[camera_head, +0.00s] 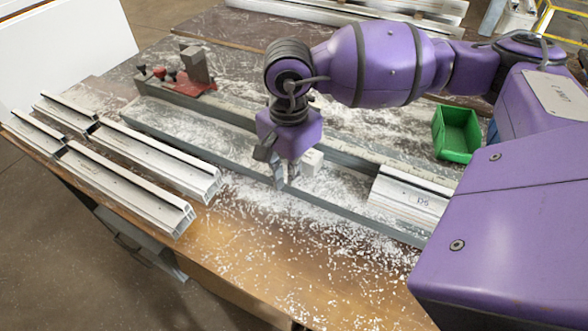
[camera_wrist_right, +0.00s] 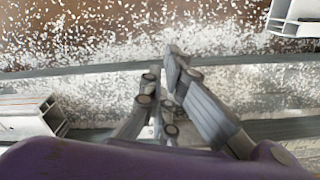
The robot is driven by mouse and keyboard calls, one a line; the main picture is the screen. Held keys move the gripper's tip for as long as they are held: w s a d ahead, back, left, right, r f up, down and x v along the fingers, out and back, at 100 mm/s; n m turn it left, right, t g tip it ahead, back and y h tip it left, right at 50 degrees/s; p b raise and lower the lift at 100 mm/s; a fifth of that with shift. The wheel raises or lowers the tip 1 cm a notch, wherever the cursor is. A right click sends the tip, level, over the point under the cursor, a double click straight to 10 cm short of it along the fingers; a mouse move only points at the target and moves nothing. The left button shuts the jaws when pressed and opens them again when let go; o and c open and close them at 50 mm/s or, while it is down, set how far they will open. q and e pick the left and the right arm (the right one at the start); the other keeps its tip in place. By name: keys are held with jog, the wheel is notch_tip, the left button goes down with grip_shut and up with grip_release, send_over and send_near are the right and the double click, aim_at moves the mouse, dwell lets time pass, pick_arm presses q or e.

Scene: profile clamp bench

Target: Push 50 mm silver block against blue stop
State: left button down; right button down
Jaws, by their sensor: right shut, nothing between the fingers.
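A small pale silver block (camera_head: 313,160) sits in the bench channel just behind and right of my right gripper in the head view, partly covered by it. I cannot read its size or tell whether the gripper touches it. My right gripper (camera_head: 279,184) points down into the channel; its fingers are shut and empty. In the right wrist view the gripper (camera_wrist_right: 168,105) reaches over the channel, and the small block cannot be made out. I cannot pick out a blue stop in either view. My left gripper is not in view.
A longer silver profile (camera_head: 410,197) lies right of the gripper. A red clamp (camera_head: 187,86) stands at the channel's far left end. Several profiles (camera_head: 135,187) lie at left. A green bin (camera_head: 457,134) stands at right. White shavings cover the bench (camera_head: 235,245).

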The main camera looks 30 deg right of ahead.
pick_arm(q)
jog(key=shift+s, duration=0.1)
pick_arm(e)
jog(key=shift+w+d+f, duration=0.1)
jog(key=shift+w+d, duration=0.05)
jog(key=shift+d, duration=0.15)
jog(key=shift+w+d+f+b, duration=0.1)
jog(key=shift+d+b, duration=0.25)
jog(key=shift+d, duration=0.15)
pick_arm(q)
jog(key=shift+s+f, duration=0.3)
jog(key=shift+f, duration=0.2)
pick_arm(e)
jog(key=shift+r, duration=0.2)
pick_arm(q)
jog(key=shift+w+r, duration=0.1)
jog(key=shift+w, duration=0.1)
